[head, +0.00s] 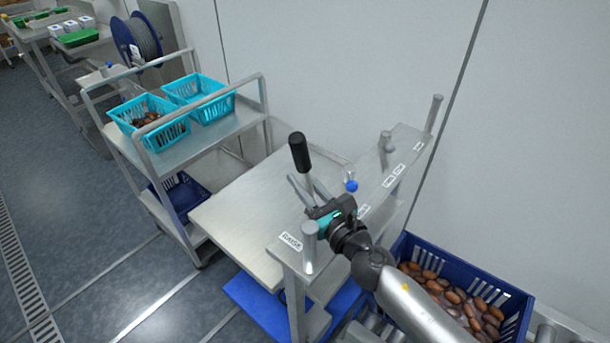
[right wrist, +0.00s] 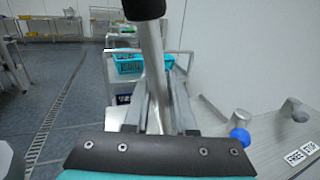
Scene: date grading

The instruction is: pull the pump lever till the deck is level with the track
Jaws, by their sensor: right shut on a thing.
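The pump lever (head: 299,152) has a black grip on a metal shaft and stands roughly upright, tilted slightly left. My right gripper (head: 312,188) is shut on its shaft below the grip. In the right wrist view the lever's shaft (right wrist: 152,60) rises between the fingers of my right gripper (right wrist: 160,115). The flat grey deck (head: 235,222) lies left of the lever, above a blue base (head: 262,312). What look like rollers of a track (head: 372,324) show at the bottom, partly hidden by my arm; I cannot tell the height difference. My left gripper is not in view.
A metal console (head: 405,150) with posts, labels and a blue knob (head: 351,185) stands beside the lever. A blue crate of dates (head: 520,318) is at lower right. A trolley (head: 205,145) with turquoise baskets stands left of the deck. Floor at left is clear.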

